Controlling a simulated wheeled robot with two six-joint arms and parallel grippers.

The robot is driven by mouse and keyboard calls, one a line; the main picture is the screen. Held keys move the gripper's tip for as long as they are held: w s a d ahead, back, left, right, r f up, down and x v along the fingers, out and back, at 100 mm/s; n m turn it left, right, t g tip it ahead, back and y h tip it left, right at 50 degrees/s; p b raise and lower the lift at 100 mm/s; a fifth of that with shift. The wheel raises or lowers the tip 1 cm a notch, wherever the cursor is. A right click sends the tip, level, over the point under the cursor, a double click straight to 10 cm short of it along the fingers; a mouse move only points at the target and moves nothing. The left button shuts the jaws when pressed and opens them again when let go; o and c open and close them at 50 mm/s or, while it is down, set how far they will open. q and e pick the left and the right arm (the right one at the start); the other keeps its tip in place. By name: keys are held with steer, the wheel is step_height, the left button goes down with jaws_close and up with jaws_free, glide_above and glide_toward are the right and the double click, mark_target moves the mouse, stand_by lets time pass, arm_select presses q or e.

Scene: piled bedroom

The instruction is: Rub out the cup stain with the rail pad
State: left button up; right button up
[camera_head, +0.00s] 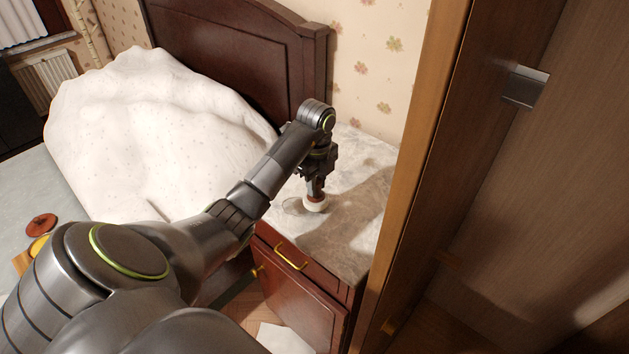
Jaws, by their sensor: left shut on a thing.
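My left gripper (314,190) points down over the stone-topped nightstand (356,240) and is shut on a small round white pad, the rail pad (315,204). The pad is at the nightstand top and seems to touch it. A faint ring mark, the cup stain (292,205), shows on the top just left of the pad; part of it may be hidden by the pad and my arm. My right gripper is not in view.
A wooden wardrobe edge (421,150) stands close on the right of the nightstand. A bed with a white duvet (150,120) and dark headboard (240,45) lies left. A white sheet (284,338) is on the floor below.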

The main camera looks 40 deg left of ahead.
arm_select(q)
steer(key=shift+f, duration=0.15)
steer(key=shift+f, duration=0.65)
steer(key=shift+f, duration=0.25)
